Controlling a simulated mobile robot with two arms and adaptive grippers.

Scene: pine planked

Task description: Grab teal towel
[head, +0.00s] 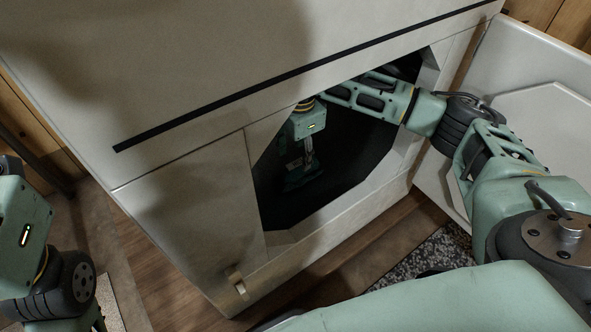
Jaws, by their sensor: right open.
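A dark teal patch (298,177), likely the teal towel, lies low inside the dark opening of the white cabinet (190,190). It is small and in shadow, and my wrist hides part of it. My right arm reaches in through the opening from the right. My right gripper (308,162) points down inside, at or just above the teal patch. It is open; I cannot tell whether it touches the patch. Part of my left arm shows at the left edge, but its gripper is out of view.
The opening's pale frame (340,215) surrounds my right forearm closely. A white door panel (535,105) stands open at the right. A dark bar (250,97) runs across the cabinet. A speckled mat (425,262) lies on the wooden floor (180,290).

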